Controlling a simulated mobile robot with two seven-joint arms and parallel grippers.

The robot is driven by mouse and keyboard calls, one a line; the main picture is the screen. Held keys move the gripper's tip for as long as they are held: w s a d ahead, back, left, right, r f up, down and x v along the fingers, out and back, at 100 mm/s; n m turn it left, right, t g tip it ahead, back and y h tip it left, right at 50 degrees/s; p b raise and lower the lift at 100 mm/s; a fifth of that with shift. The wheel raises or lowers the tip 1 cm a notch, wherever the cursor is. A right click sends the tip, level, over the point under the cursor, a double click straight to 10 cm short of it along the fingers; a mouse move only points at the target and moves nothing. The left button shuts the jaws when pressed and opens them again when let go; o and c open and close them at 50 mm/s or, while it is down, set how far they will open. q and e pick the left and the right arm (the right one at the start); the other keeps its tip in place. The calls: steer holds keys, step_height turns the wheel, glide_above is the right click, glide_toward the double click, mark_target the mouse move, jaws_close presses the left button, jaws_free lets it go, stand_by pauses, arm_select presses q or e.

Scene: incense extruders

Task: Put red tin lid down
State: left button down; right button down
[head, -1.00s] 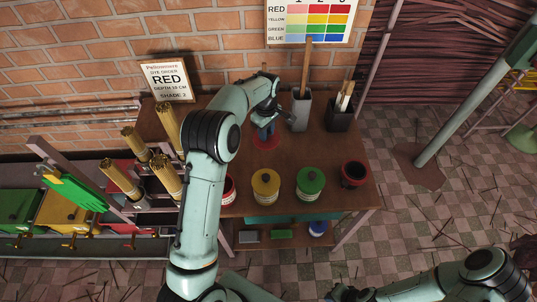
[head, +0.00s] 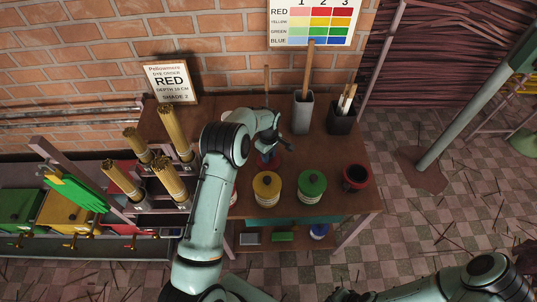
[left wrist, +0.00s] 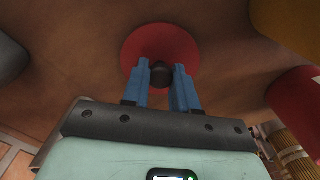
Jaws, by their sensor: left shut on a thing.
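My left gripper (head: 268,150) is shut on the dark knob (left wrist: 161,73) of the round red tin lid (left wrist: 160,44). The lid also shows partly in the head view (head: 269,162), flat over the brown table (head: 320,208), behind the yellow tin. I cannot tell whether it touches the tabletop. A red tin (head: 233,198) is mostly hidden behind my left arm; a red cylinder (left wrist: 296,98) shows at the right of the left wrist view. My right gripper is out of view; only its arm shows at the bottom right.
The lidded yellow tin (head: 267,189) and green tin (head: 312,186) stand at the front. A red pot with a dark inside (head: 355,178) is to their right. A grey holder (head: 302,112) and a black holder (head: 341,119) stand behind. Incense bundles (head: 172,178) are at left.

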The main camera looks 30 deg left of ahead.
arm_select(q)
steer(key=shift+f, duration=0.1)
steer(key=c, duration=0.9)
jaws_free()
step_height(320, 180, up, 12)
steer(key=shift+r, duration=0.15)
